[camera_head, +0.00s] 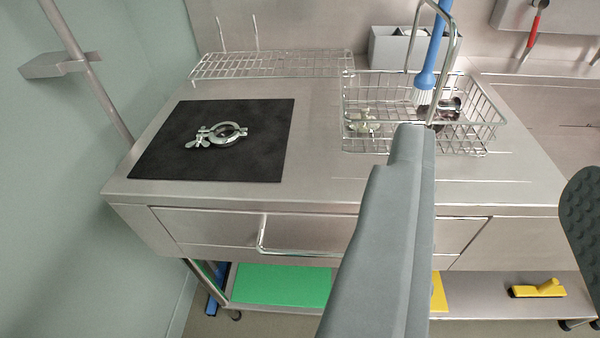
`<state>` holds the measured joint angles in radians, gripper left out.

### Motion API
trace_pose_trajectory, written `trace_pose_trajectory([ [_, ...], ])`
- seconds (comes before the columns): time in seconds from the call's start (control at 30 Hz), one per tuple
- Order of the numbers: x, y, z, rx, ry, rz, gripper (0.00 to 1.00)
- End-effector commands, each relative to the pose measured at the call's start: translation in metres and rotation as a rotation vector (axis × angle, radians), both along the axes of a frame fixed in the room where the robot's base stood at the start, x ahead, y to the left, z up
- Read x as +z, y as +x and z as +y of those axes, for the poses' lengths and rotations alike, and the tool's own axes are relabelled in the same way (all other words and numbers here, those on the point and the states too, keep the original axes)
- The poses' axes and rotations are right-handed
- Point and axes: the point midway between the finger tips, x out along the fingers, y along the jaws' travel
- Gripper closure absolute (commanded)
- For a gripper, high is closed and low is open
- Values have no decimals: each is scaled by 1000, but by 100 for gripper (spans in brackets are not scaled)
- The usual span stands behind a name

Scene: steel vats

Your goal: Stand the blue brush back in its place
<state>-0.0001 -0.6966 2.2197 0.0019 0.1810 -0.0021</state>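A blue brush (437,45) with a straight handle and pale bristles is at the wire basket (350,100) on the steel worktop. It is nearly upright, bristles down, and its top runs out of the picture. The basket's bent wire handle crosses it; I cannot tell what the bristles rest on. My gripper (497,150) is open, one grey finger in the middle foreground and the other, with a studded pad, at the right edge. Nothing shows between the fingers. Another blue item (214,302) shows low at the left beneath the worktop, too small and partly hidden to identify.
Metal clamps lie in the basket, and another clamp (220,134) lies on a black mat (160,150). A wire rack (260,65) and grey box (392,47) stand behind. A drawer handle (262,235) projects in front. The lower shelf holds a green panel (282,285) and yellow brush (540,289).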

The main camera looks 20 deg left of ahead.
Motion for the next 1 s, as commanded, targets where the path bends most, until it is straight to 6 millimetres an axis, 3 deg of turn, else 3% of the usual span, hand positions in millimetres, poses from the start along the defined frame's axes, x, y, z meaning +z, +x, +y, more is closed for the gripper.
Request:
trace_pose_trajectory([
  [0.1,-16,-37,0,0,0,-32,62],
  [0.33,-42,-81,0,-1,0,-74,62],
  [0.5,-50,-91,0,-1,0,-85,62],
  [1.0,-50,-91,0,0,0,-84,58],
])
